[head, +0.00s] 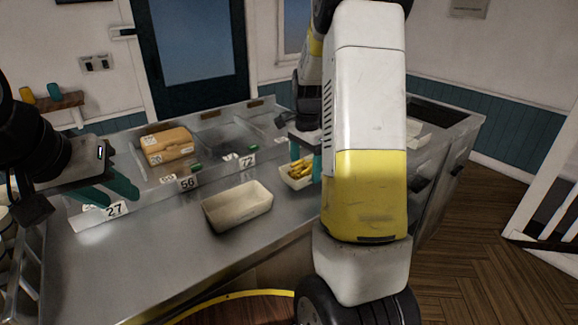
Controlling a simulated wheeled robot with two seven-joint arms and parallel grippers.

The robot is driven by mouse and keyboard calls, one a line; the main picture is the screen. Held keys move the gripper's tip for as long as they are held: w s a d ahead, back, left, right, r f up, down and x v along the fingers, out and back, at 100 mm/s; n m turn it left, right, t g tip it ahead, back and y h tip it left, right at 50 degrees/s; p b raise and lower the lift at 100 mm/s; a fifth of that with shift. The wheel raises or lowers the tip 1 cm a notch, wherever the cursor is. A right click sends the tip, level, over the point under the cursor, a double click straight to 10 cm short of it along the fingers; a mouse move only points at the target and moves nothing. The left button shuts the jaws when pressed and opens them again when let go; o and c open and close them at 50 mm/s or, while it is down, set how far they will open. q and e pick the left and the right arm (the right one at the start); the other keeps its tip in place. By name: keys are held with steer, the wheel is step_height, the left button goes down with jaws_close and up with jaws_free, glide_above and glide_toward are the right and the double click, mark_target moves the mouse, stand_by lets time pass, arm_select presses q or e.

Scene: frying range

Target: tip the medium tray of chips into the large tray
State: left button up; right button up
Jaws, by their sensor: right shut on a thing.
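The medium tray of chips (286,181) is a pale tray with yellow chips (299,170) in it, in the middle of the head view. My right gripper (306,165) has teal fingers and is shut on this tray's right side. My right forearm hides part of the tray and the gripper. The large tray (237,215) is pale, empty and upright on the steel counter, left of and nearer than the chips. My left gripper (108,193) is open and empty over the counter's left end, well apart from both trays.
The steel counter (150,258) has a raised back shelf with number cards, including 27 (114,209) and 56 (187,183). A brown box (168,143) stands on it. Another pale tray (418,136) shows right of my forearm. The counter left of the large tray is clear.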

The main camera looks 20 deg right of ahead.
mark_target(301, 177)
step_height(301, 177, up, 8)
steer(key=a, duration=0.1)
steer(key=s+a+f+m, duration=0.1)
steer(key=s+a+m, duration=0.3)
steer(key=a+m, duration=0.5)
steer(key=s+a+f+m+y, duration=0.1)
steer(key=s+a+m, duration=0.3)
steer(key=a+m, duration=0.5)
steer(key=shift+s+a+g+y, duration=0.2)
steer(key=shift+a+g+y, duration=0.1)
steer(key=shift+a, duration=2.65)
steer(key=shift+r+y, duration=0.2)
steer(key=shift+y, duration=0.2)
steer(key=d+g+y, duration=0.1)
steer(key=y, duration=0.4)
steer(key=w+d+g+y, duration=0.1)
steer(key=g+y, duration=0.1)
steer(key=y, duration=0.3)
steer(key=d+g+y, duration=0.2)
steer(key=y, duration=0.3)
steer(key=shift+w+f, duration=0.15)
steer(key=shift+w, duration=0.05)
